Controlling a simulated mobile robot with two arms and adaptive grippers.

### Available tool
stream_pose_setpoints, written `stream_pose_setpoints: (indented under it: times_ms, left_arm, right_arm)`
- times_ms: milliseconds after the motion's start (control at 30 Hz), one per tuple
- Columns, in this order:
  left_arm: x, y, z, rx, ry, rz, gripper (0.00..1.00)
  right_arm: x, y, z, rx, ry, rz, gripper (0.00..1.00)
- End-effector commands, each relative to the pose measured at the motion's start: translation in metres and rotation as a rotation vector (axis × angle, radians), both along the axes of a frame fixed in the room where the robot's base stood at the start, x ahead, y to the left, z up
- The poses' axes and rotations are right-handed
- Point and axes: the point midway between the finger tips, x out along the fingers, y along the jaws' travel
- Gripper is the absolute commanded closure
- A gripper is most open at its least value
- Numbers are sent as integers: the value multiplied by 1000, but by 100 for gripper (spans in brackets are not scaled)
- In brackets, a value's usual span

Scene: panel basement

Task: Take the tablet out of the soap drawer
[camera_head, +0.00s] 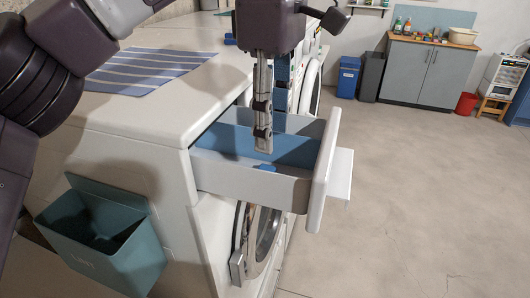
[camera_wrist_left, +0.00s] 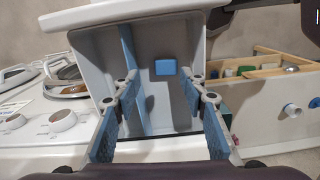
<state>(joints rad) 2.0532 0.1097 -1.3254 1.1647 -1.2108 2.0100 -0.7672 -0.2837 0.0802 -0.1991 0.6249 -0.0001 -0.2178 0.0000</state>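The soap drawer (camera_head: 250,181) is pulled out from the white washing machine in the head view, and it also shows in the left wrist view (camera_wrist_left: 93,63). A blue divider (camera_wrist_left: 130,75) splits it lengthwise. The blue tablet (camera_wrist_left: 166,67) lies on the floor of the wider compartment; in the head view only a small part of the tablet (camera_head: 268,168) shows. My left gripper (camera_head: 266,145) points down over the drawer. In the left wrist view its two fingers (camera_wrist_left: 160,108) are wide apart with nothing between them, and the tablet is beyond them. My right gripper is not in view.
A striped cloth (camera_head: 150,70) lies on the machine top (camera_head: 205,95). A teal bin (camera_head: 105,240) hangs on the machine's side. The round door (camera_head: 262,235) is below the drawer. Open floor (camera_head: 420,190) lies to the right, with a grey cabinet (camera_head: 425,72) beyond.

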Motion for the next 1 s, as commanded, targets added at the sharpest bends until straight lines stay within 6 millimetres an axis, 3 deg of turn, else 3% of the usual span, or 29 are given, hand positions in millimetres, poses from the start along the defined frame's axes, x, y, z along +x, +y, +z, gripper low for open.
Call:
stream_pose_setpoints:
  times_ms: [400, 700, 1000]
  left_arm:
    - [-1, 1, -38, 1, 3, -1, 61]
    - [-2, 2, -73, 0, 1, -1, 61]
    - [-2, 2, -77, -1, -1, 0, 64]
  right_arm:
    - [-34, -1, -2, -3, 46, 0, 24]
    - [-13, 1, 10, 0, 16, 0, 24]
    - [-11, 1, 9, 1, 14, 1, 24]
